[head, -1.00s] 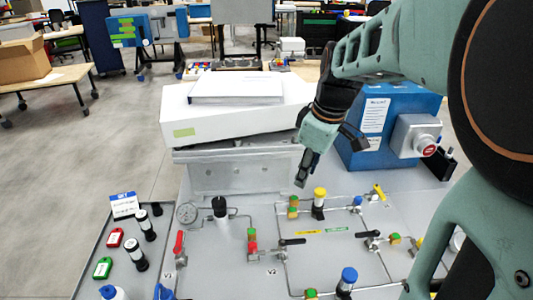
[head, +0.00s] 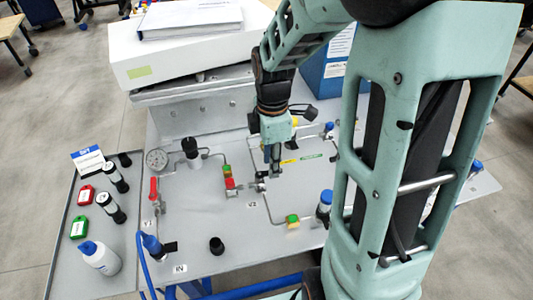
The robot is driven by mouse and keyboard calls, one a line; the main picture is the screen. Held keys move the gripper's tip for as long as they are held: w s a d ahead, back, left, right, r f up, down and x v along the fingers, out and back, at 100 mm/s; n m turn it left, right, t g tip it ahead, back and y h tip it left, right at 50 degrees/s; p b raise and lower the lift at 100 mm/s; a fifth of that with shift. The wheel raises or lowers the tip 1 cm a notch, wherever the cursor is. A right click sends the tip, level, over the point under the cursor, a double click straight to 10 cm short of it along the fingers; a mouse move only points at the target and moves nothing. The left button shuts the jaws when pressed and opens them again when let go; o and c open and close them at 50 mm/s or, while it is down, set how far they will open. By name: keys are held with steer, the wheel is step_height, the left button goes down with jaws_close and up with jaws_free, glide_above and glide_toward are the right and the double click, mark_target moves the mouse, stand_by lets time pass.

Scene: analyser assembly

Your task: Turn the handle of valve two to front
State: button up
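Valve two is marked by a small V2 label (head: 251,205) on the grey panel. The silver valve body (head: 260,186) sits just above that label in the head view. My gripper (head: 273,172) points down right at this valve, and its fingers cover most of the handle. I cannot tell which way the handle points, or whether the fingers touch it. The fingers are seen nearly edge-on, so their opening does not show.
A red-and-green fitting (head: 229,180) is close to the left of my gripper. A blue-capped part (head: 325,204) stands to the right. A white box (head: 190,65) lies behind.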

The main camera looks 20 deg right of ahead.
steer(key=shift+f, duration=0.85)
steer(key=shift+c, duration=0.4)
jaws_close()
